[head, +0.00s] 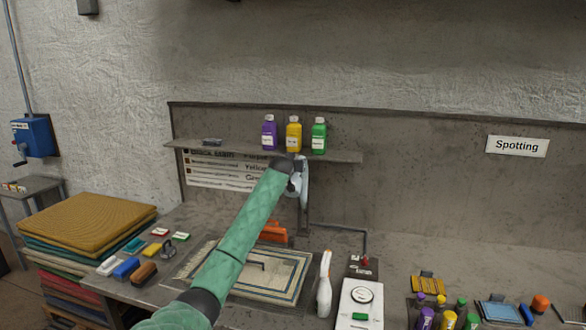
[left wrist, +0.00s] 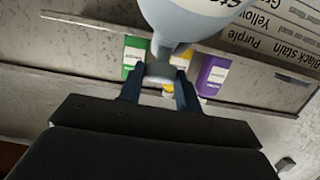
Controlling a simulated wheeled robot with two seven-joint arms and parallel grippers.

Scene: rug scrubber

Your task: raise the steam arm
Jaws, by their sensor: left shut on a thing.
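The steam arm (head: 303,188) is a pale grey part on a dark post behind the bench mat, just under the shelf. In the left wrist view its rounded pale body (left wrist: 190,14) carries dark lettering, partly cut off by the frame edge. My left gripper (head: 296,170) reaches up to it at the end of my green arm. In the left wrist view my left gripper (left wrist: 160,80) has its two fingers on either side of the narrow end of the steam arm, shut on it. In the head view my arm partly hides the grip. My right gripper is not in view.
A shelf (head: 345,157) with purple, yellow and green bottles (head: 293,135) is close beside the gripper. Below lie a framed rug (head: 285,270), an orange object (head: 273,231), a white bottle (head: 324,285) and a white control box (head: 357,305). Brushes (head: 145,273) lie at left.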

